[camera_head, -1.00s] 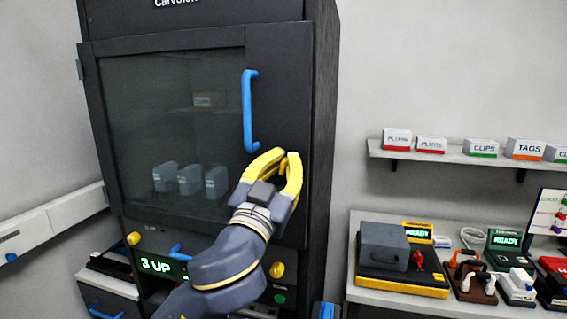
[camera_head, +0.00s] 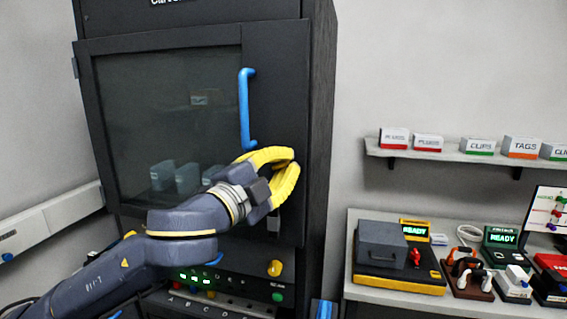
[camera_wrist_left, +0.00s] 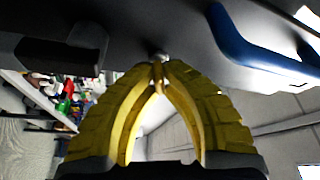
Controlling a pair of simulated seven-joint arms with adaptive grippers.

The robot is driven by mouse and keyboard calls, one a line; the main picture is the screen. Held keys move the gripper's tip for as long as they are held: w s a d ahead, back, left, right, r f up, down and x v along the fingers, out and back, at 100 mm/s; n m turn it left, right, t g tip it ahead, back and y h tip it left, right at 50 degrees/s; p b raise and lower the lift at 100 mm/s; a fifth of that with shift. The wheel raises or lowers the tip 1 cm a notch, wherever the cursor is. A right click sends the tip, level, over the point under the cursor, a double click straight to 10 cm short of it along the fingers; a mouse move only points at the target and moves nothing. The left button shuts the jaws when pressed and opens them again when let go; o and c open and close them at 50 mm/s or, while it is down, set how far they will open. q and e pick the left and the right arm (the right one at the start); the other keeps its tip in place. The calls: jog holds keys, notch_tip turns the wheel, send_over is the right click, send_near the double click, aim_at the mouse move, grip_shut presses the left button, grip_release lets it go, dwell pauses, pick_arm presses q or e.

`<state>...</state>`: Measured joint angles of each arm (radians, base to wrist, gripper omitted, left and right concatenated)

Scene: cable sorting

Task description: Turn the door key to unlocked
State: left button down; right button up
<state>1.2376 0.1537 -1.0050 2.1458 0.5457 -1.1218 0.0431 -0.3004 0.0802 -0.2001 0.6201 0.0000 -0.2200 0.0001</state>
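The dark cabinet door (camera_head: 165,120) is closed, with a blue vertical handle (camera_head: 246,108). My left gripper (camera_head: 291,162) is at the door's right side, below and right of the handle. Its yellow fingers come together at the tips. In the left wrist view the fingertips (camera_wrist_left: 158,82) close on the small door key (camera_wrist_left: 158,72), in front of a round grey lock (camera_wrist_left: 159,57) on the door face. The fingers hide most of the key, and in the head view it is hidden. My right gripper is not in view.
A small dark block with a pale face (camera_head: 273,222) sits on the door just below the gripper. A panel with a yellow knob (camera_head: 274,268) and a green button (camera_head: 277,297) is lower. A bench with devices (camera_head: 395,262) and a shelf of boxes (camera_head: 480,153) stand right.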

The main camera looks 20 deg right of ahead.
pick_arm(q)
jog(key=shift+f+m+g+y, duration=0.1)
jog(key=shift+m+g+y, duration=0.25)
jog(key=shift+m, duration=0.75)
jog(key=shift+m+g+y, duration=0.25)
jog(key=shift+m+g, duration=0.2)
jog(key=shift+m, duration=0.65)
jog(key=c, duration=1.5)
grip_release()
jog(key=v, duration=1.2)
jog(key=shift+f, duration=0.1)
